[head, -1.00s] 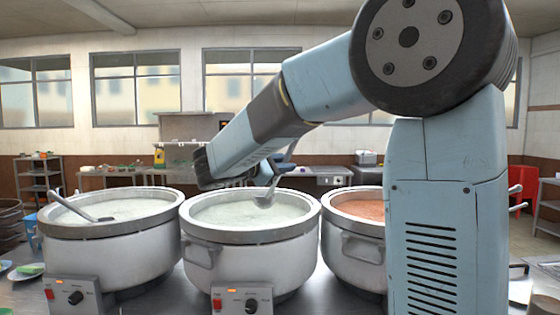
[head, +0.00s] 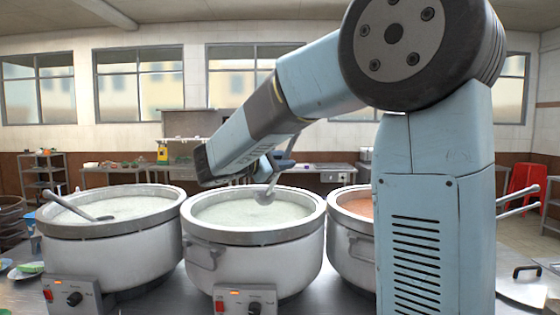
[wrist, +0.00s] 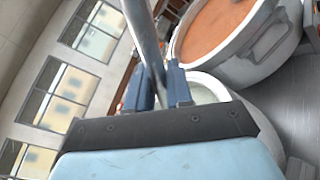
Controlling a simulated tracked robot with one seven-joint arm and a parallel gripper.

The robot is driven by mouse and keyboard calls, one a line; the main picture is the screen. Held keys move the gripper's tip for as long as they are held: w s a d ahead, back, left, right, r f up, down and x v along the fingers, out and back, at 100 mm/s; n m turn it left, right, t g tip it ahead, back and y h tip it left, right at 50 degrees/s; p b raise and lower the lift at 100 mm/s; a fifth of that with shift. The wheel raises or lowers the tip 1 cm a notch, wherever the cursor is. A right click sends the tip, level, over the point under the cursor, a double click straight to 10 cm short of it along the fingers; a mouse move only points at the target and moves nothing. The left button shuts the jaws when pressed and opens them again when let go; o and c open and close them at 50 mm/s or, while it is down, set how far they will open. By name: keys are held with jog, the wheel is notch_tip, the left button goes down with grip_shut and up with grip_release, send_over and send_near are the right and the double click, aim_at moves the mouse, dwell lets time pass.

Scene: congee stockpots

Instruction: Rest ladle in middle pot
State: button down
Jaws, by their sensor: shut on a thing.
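The middle pot (head: 250,262) is a large white stockpot of pale congee with a grey rim. My gripper (head: 281,165) is above its far right part, partly hidden by my arm. In the wrist view my gripper (wrist: 160,88) is shut on the ladle's metal handle (wrist: 143,35). The ladle's bowl (head: 264,196) hangs over the middle pot's opening, inside the rim outline; whether it touches the congee I cannot tell. The middle pot also shows behind the fingers in the wrist view (wrist: 205,86).
The left pot (head: 120,253) of pale congee has another ladle (head: 84,209) resting in it. The right pot (head: 345,258), with orange-red contents, is partly hidden by my arm. A lid (head: 522,285) lies at the right. Plates (head: 25,271) are at the far left.

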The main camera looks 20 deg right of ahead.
notch_tip(320, 180, down, 10)
dwell(0.8)
jog(key=shift+r, duration=0.1)
jog(key=shift+s, duration=0.2)
dwell(0.9)
jog(key=c, duration=0.9)
grip_release()
jog(key=shift+c, duration=0.2)
jog(key=shift+a, duration=0.1)
jog(key=f+v, duration=0.1)
jog(key=v, duration=1.2)
jog(key=shift+s+a+r, duration=0.15)
jog(key=shift+a+r, duration=0.1)
jog(key=shift+a, duration=0.05)
